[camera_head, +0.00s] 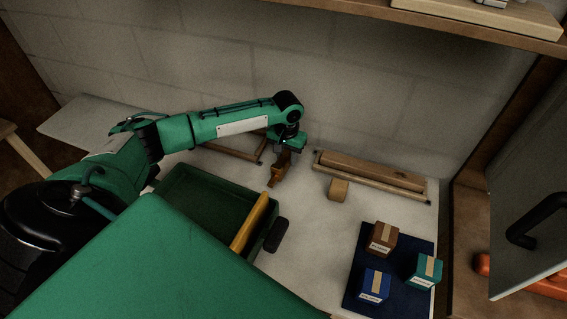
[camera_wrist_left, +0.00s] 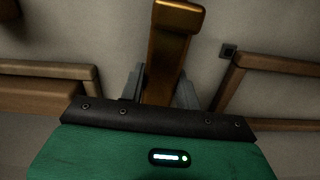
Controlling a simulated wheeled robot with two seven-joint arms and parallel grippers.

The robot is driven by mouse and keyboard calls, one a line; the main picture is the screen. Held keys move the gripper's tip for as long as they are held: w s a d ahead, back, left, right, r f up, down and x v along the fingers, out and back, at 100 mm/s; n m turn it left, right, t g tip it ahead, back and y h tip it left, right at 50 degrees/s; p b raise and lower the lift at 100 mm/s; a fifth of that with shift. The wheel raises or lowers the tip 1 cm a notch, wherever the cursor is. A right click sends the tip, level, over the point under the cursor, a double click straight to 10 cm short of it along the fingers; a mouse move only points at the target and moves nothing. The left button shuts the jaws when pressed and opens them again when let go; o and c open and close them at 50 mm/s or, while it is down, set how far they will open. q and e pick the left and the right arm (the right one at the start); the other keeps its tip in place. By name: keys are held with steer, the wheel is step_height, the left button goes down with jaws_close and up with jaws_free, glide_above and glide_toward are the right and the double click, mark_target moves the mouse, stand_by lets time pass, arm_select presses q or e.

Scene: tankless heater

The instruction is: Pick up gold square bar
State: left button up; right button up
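A gold bar (camera_head: 277,175) with a squared end hangs below my left gripper (camera_head: 283,158) in the head view, over the pale work surface near the back wall. In the left wrist view the gold bar (camera_wrist_left: 177,20) runs out between the two grey fingers of my left gripper (camera_wrist_left: 160,88). The fingers lie close along both sides of the bar, and the gripper looks shut on it. The bar's inner end is hidden by the gripper body. I cannot tell whether the bar's far end touches the surface. My right gripper is not in view.
A green open tray (camera_head: 190,172) with a yellow bar (camera_head: 254,222) along its right side stands below my left arm. A wooden rack (camera_head: 372,172) lies right of the gripper. A dark blue mat (camera_head: 400,292) holds three small boxes. A shelf (camera_head: 470,28) overhangs the back right.

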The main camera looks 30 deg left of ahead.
arm_select(q)
steer(key=shift+c, duration=1.3)
steer(key=shift+r, duration=0.1)
